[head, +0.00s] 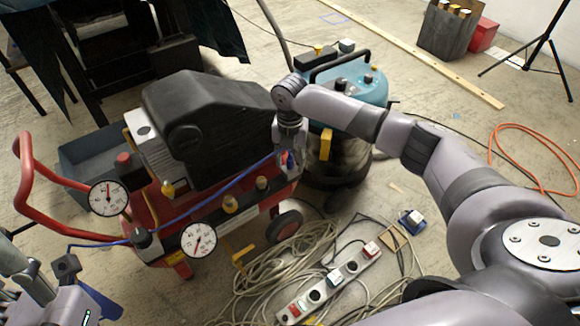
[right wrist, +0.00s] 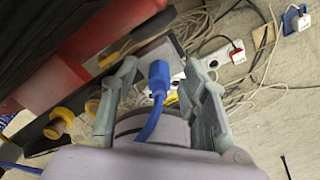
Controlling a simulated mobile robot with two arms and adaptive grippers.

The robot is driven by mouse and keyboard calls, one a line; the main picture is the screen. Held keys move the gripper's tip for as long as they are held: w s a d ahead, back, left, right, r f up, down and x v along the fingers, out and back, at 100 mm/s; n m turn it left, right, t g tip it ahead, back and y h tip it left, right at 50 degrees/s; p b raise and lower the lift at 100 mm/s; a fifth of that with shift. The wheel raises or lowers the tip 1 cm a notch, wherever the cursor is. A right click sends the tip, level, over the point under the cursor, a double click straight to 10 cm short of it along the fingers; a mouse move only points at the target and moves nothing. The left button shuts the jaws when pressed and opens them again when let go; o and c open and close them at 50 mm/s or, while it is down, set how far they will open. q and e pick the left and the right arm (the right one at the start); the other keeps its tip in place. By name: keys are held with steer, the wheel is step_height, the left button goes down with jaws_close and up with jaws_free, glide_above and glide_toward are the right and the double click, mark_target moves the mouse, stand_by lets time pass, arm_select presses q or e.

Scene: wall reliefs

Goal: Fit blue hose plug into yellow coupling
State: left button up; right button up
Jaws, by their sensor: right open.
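The blue hose plug (right wrist: 159,76) shows in the right wrist view between the fingers of my right gripper (right wrist: 162,70), with the blue hose running down from it. The fingers are apart, with a gap on each side of the plug. In the head view the right gripper (head: 289,158) points down at the compressor's right end, and the blue hose (head: 225,188) stretches left from it. Yellow couplings (head: 230,203) stand along the compressor's front; some also show in the right wrist view (right wrist: 62,114). I cannot tell which one is meant. My left gripper (head: 62,285) is partly visible at bottom left; its fingers are unclear.
The red compressor (head: 150,215) carries two round gauges (head: 198,240) and a black motor cover. A teal vacuum (head: 355,80) stands close behind my right arm. Tangled cables (head: 265,275) and a power strip (head: 330,286) lie on the floor in front.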

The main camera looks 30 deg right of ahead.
jaws_close()
stand_by(0.6)
